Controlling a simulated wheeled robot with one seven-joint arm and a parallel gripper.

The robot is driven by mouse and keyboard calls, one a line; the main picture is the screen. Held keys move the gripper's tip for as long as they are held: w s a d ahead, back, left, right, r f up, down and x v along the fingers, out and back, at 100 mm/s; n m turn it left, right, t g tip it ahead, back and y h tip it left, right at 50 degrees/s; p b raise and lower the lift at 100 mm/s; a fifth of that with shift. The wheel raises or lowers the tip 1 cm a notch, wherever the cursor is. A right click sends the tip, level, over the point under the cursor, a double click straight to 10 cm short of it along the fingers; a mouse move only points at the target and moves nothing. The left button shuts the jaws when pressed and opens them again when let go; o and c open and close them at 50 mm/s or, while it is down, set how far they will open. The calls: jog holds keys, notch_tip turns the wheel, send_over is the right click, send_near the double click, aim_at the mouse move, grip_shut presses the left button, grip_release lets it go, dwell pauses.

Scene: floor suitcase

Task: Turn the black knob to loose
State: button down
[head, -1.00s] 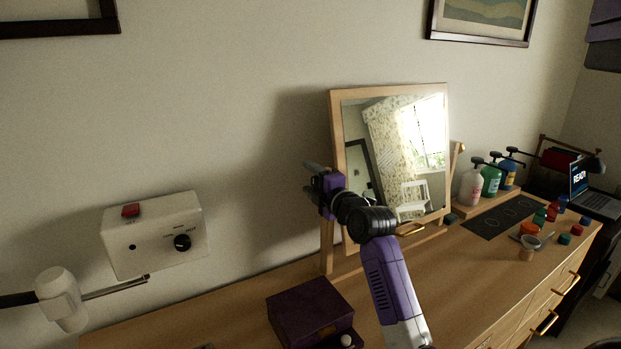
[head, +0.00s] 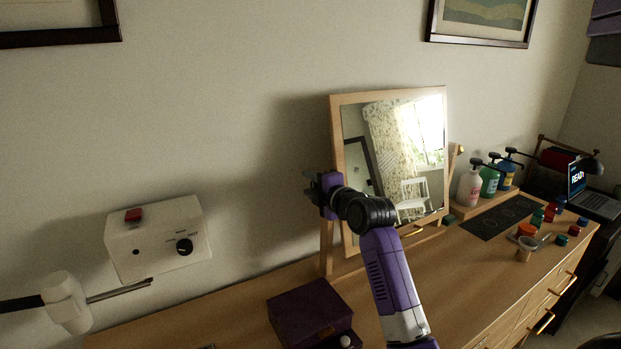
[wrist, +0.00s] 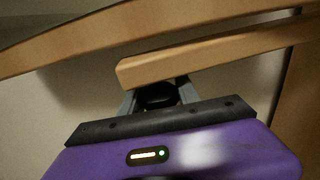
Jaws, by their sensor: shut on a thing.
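The black knob (wrist: 158,95) shows in the wrist view as a dark round part below the end of a wooden bar. It sits between the two grey fingers of my gripper (wrist: 158,98), which are shut on it; the fingers and the purple body hide part of it. No mark on it can be read. In the head view my gripper (head: 314,190) is at the left side of the wood-framed mirror (head: 395,160), by its left post, and the knob there is hidden.
A white box (head: 155,250) with a red switch and a dark dial is on the wall at left. A dark purple box (head: 308,308) stands on the dresser (head: 480,285) below my arm. Pump bottles (head: 490,180) and small paint pots (head: 550,212) are at right.

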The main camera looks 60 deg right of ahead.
jog(key=g+y+p, duration=0.2)
jog(key=g+p, duration=0.1)
jog(key=p, duration=0.1)
jog(key=shift+a+f, duration=0.1)
jog(key=g+y, duration=0.1)
jog(key=g, duration=0.1)
jog(key=s+f+g+y, duration=0.1)
jog(key=g+y, duration=0.1)
jog(key=g, duration=0.1)
jog(key=s+f+g+y+p, duration=0.1)
jog(key=g+y, duration=0.1)
jog(key=g, duration=0.1)
jog(key=shift+a, duration=0.35)
jog(key=shift+s+a+f+g+y, duration=0.15)
jog(key=shift+g+y, duration=0.15)
jog(key=shift+g, duration=0.25)
jog(key=shift+s+a+r+g+y, duration=0.1)
jog(key=shift+g+y, duration=0.2)
jog(key=shift+g, duration=0.25)
jog(key=shift+f, duration=0.15)
jog(key=shift+a+g, duration=0.1)
jog(key=shift+g, duration=0.2)
jog(key=c, duration=0.9)
grip_release()
